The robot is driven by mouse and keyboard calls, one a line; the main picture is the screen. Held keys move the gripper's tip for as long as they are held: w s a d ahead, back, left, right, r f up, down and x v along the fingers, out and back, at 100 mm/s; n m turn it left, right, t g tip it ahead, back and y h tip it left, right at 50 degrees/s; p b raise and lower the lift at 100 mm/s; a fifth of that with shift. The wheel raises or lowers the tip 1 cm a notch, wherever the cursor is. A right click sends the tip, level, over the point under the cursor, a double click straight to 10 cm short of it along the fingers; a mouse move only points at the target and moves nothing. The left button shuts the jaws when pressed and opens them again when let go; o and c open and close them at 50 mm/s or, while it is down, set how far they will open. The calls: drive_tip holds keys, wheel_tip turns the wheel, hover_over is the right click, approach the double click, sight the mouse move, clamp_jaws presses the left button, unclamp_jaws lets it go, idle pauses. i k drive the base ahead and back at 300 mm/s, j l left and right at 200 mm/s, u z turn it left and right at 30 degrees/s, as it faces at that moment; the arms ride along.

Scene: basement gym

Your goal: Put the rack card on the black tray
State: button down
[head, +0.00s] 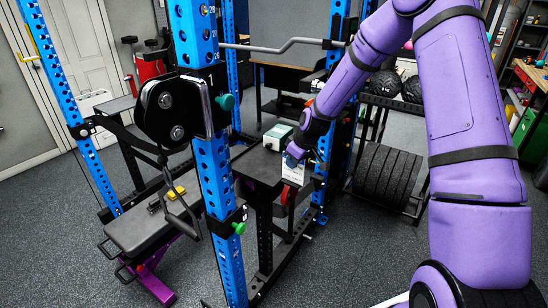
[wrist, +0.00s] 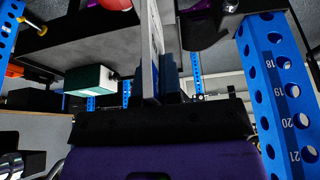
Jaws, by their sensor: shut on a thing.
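My gripper (head: 297,153) is shut on the rack card (head: 295,171), a thin pale card that hangs upright below the fingers. In the wrist view, the card (wrist: 147,45) shows nearly edge-on between the dark fingers of my gripper (wrist: 154,85). A flat black top that looks like the black tray (head: 256,165) lies just left of the card, inside the blue rack. I cannot tell whether the card touches its edge. A dark flat surface (wrist: 70,38) also shows at upper left in the wrist view.
A white and teal box (head: 278,137) stands on the black top, close to my gripper; it also shows in the wrist view (wrist: 90,80). A blue rack post (head: 218,175) stands in front. A bench (head: 147,228) with a yellow item (head: 176,192) is at left. Weight plates (head: 385,178) stand at right.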

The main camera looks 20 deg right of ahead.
sight(268, 166)
drive_tip(key=i+j, duration=0.8)
drive_tip(key=j, duration=0.1)
